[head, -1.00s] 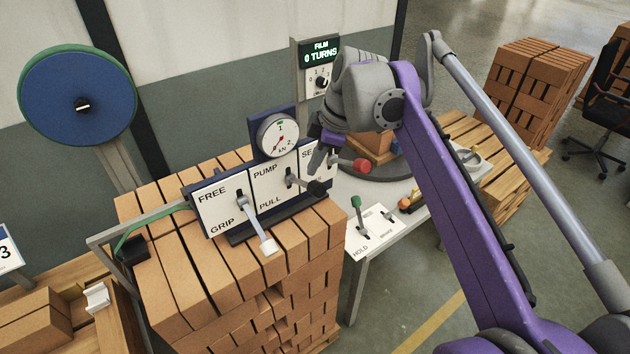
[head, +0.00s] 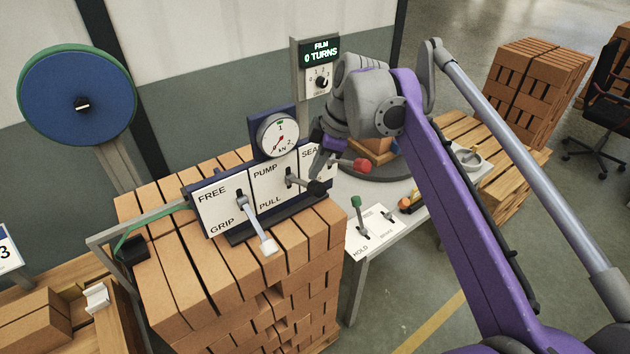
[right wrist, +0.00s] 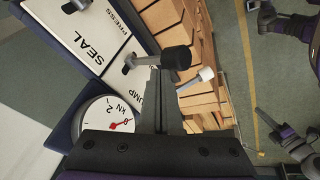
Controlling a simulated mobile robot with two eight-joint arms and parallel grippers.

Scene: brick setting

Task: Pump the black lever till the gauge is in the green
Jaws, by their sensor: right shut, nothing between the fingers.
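The black lever (head: 317,187) sticks out of the PUMP/PULL panel on the strapping stand, its black knob low and toward the front. The knob also shows in the right wrist view (right wrist: 176,57). My right gripper (head: 314,170) is shut and empty, with its fingertips close by the black knob; I cannot tell whether they touch it. It also shows in the right wrist view (right wrist: 155,68). The round gauge (head: 278,135) stands above the panel, with a green mark at its top. Its red needle points to the lower left, near 0, outside the green. My left gripper is not in view.
A white-tipped lever (head: 267,245) hangs from the FREE/GRIP panel at the left. A red-knobbed lever (head: 361,166) is at the SEAL panel. A brick stack (head: 200,285) stands under the panel. A green lever (head: 356,203) is on the table at the right.

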